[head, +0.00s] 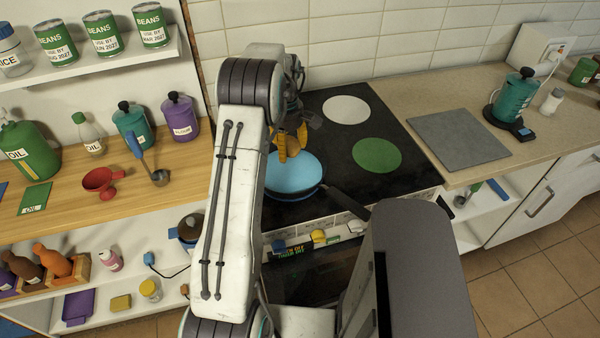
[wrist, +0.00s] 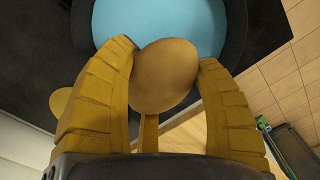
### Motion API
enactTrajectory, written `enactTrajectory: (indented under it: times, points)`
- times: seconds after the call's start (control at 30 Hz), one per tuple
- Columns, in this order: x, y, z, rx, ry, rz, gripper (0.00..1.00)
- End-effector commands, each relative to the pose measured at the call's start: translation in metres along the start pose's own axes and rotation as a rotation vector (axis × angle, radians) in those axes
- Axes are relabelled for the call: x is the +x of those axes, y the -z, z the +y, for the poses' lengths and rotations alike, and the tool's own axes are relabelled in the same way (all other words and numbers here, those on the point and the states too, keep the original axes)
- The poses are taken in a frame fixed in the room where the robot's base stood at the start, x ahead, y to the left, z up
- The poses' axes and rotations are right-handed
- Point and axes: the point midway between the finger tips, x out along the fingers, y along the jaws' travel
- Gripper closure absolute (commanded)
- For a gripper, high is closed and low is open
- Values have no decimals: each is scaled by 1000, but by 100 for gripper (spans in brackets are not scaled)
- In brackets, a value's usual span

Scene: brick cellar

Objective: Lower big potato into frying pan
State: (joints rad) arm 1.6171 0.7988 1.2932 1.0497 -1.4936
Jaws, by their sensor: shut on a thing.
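My gripper (wrist: 165,85) has yellow ribbed fingers and is shut on the big potato (wrist: 165,75), a smooth tan oval in the wrist view. The frying pan (head: 292,176) has a light blue inside and a dark handle pointing right; it sits on the black stovetop. It also shows in the wrist view (wrist: 196,19), behind the potato. In the head view my gripper (head: 293,145) is over the far part of the pan. The potato cannot be made out there. The gap between potato and pan is hard to judge.
The black stovetop (head: 335,150) also has a white disc (head: 346,109) and a green disc (head: 377,154). A grey board (head: 458,137) lies on the right counter. A red funnel (head: 101,182) and a ladle (head: 158,175) are on the wooden counter at left.

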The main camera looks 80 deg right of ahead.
Motion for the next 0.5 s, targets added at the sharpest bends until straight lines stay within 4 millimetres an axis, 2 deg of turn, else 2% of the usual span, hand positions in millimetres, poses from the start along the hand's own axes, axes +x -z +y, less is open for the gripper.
enactTrajectory:
  times: [0.5]
  points:
    - [12, 0, 0, 0, 0, 0, 78]
